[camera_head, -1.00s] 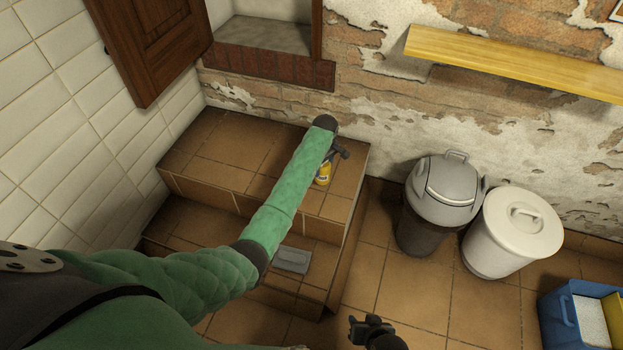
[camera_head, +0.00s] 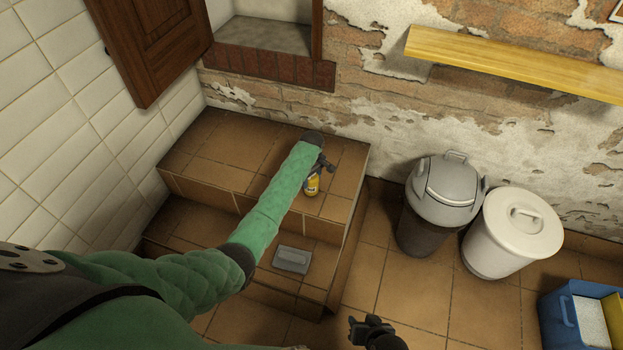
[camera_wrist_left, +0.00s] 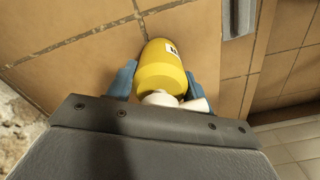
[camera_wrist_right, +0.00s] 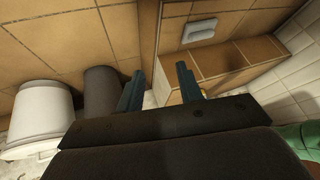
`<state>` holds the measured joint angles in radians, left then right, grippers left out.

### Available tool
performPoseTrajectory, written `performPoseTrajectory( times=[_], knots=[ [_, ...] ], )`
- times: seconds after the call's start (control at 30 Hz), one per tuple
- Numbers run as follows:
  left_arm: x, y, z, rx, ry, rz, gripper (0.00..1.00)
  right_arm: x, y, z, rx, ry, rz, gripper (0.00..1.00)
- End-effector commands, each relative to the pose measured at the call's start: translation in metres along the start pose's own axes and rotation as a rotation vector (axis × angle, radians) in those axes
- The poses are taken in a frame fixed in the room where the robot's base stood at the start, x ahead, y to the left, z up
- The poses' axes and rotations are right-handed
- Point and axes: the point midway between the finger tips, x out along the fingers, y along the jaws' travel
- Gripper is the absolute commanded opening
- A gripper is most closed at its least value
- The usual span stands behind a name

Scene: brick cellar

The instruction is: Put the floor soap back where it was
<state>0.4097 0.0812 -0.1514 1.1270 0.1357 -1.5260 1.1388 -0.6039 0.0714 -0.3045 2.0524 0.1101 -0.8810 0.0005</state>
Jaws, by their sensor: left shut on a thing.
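The floor soap is a yellow bottle (camera_head: 312,185) with a white neck, and it also shows in the left wrist view (camera_wrist_left: 160,68). My left gripper (camera_head: 320,170) is shut on it at the upper step; in the left wrist view its blue fingers stand on both sides of the bottle. The bottle is over the tiled upper step (camera_head: 225,150); I cannot tell whether its base touches the tiles. My right gripper (camera_wrist_right: 158,85) is open and empty, with its fingers apart, over the floor right of the steps.
A grey block-like item (camera_head: 291,260) lies on the lower step. A grey-lidded bin (camera_head: 447,190), a white bin (camera_head: 512,232) and a blue box (camera_head: 560,315) stand to the right. A yellow shelf (camera_head: 520,65) juts from the wall. The upper step's left part is clear.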

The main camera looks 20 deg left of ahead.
Motion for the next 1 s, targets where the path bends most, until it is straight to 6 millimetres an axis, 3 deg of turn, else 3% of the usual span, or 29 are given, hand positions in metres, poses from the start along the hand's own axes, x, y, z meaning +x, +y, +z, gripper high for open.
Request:
performPoseTrajectory(
  times=[0.17,0.2,0.3,0.67,0.87,1.0],
  knots=[
    [0.003,0.000,0.000,0.000,0.000,-0.001,0.21,-0.001,0.000,-0.001,0.000,-0.001,0.000,0.36],
    [0.004,0.000,0.000,0.000,0.000,-0.001,0.55,-0.002,0.000,-0.002,0.000,-0.001,0.000,0.36],
    [0.003,0.000,0.000,0.000,0.000,-0.001,0.73,-0.004,-0.001,-0.005,-0.001,0.005,0.000,0.36],
    [0.000,0.000,0.000,0.000,0.000,0.000,0.73,-0.003,0.000,-0.005,-0.001,0.008,0.000,0.36],
    [-0.026,0.000,0.000,0.000,0.000,0.001,0.73,-0.005,0.000,-0.004,0.000,-0.005,0.000,0.36],
    [-0.054,0.001,0.000,0.000,0.000,0.002,0.73,-0.012,-0.002,-0.010,-0.001,-0.006,-0.001,0.36]
  ],
)
